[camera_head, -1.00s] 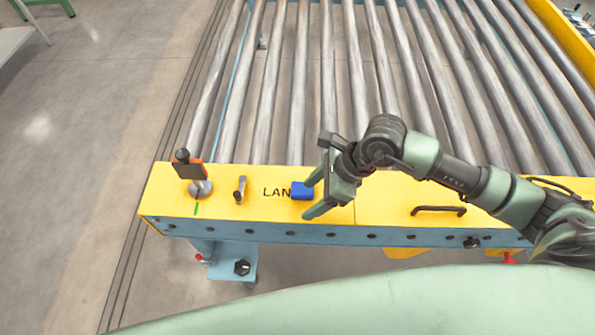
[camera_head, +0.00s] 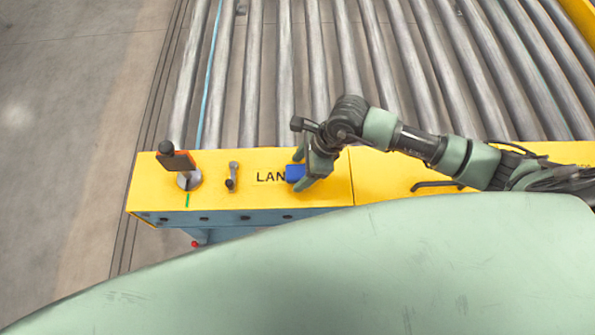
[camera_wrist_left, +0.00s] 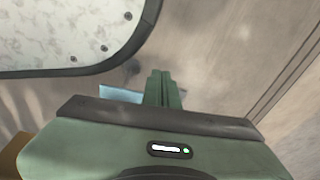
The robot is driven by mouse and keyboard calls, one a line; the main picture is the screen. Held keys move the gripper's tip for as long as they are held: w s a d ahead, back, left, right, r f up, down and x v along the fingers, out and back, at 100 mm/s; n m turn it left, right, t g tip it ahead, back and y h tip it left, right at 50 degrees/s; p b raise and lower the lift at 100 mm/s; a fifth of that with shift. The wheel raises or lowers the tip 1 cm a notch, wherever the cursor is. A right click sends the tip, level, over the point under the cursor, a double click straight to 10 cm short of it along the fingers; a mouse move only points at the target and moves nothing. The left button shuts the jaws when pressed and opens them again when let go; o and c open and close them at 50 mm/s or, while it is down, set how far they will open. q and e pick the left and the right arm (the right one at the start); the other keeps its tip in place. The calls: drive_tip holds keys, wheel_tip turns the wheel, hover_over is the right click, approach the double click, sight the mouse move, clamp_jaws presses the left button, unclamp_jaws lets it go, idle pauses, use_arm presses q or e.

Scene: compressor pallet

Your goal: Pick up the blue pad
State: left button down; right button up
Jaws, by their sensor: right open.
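The blue pad (camera_head: 294,173) lies on the yellow top of the conveyor's end beam (camera_head: 222,196), at the right end of the black "LAN" lettering. My right gripper (camera_head: 299,170) is open around the pad, with one finger on its far side and one on its near side. The palm is just to the right of the pad and hides part of it. I cannot tell whether the fingers touch it. My left gripper (camera_wrist_left: 161,88) shows only in the left wrist view, its fingers together and empty.
Left of the pad stand a small metal lever (camera_head: 232,178) and an orange-and-black device (camera_head: 177,161) on a round metal base. A black handle (camera_head: 437,186) is to the right. Grey rollers (camera_head: 286,80) run behind the beam. Open floor (camera_head: 70,140) is at the left.

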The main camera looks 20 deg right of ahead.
sight(300, 171)
drive_tip(key=c, duration=1.4)
